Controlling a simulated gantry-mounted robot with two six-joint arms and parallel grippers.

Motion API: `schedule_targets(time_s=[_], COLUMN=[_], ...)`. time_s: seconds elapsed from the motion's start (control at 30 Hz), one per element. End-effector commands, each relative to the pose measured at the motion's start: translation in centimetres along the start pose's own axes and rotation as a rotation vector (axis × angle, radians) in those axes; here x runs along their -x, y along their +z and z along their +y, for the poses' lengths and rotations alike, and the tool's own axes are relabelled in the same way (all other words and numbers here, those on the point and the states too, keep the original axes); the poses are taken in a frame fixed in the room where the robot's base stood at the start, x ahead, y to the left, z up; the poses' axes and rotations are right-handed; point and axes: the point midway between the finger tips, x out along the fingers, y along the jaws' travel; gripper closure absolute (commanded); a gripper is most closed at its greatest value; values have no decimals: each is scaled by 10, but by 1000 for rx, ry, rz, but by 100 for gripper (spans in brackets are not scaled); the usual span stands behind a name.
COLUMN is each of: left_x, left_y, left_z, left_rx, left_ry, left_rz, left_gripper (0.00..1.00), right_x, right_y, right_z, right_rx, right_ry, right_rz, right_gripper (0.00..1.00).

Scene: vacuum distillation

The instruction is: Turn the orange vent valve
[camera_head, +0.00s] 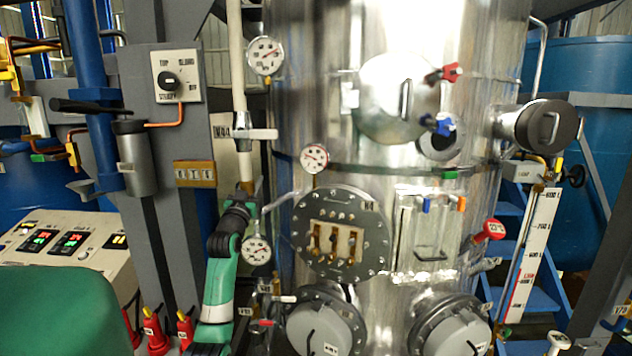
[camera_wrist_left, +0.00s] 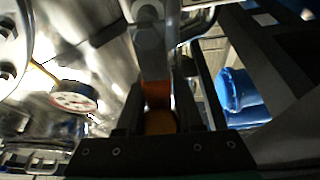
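The orange vent valve (camera_wrist_left: 157,95) shows in the left wrist view as an orange block below a grey stem, with a yellow-orange round part just beneath it. In the head view only a small brownish-orange bit (camera_head: 246,187) shows at the foot of the pale vertical pipe, left of the steel vessel. My left gripper (camera_head: 245,198) is up against it there. In the left wrist view the dark fingers of my left gripper (camera_wrist_left: 160,108) stand close on both sides of the orange part, which fills the gap between them. My right gripper is out of view.
A pressure gauge (camera_head: 257,250) sits just right of my left arm. A white-handled valve (camera_head: 250,134) is on the pipe above. The steel vessel (camera_head: 330,120) stands close on the right, a grey column (camera_head: 160,215) on the left.

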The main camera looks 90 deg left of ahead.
Motion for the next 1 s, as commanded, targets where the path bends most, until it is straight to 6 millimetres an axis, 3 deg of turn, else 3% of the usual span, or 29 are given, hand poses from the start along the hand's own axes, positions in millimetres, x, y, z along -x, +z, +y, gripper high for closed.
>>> schedule_targets(time_s=[0.03, 0.1, 0.47, 1.0], left_x=[0, 0, 5, 109], left_y=[0, 0, 0, 1], left_z=[0, 0, 0, 0], left_rx=[0, -1, -1, -1], left_ry=[0, 0, 0, -1], left_rz=[0, 1, 3, 2], left_gripper=[53, 43, 43, 43], right_x=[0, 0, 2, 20], right_y=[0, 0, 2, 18], right_z=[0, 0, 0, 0], right_rx=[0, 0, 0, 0], right_ry=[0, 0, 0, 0], right_rz=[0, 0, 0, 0], right_gripper=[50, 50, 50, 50])
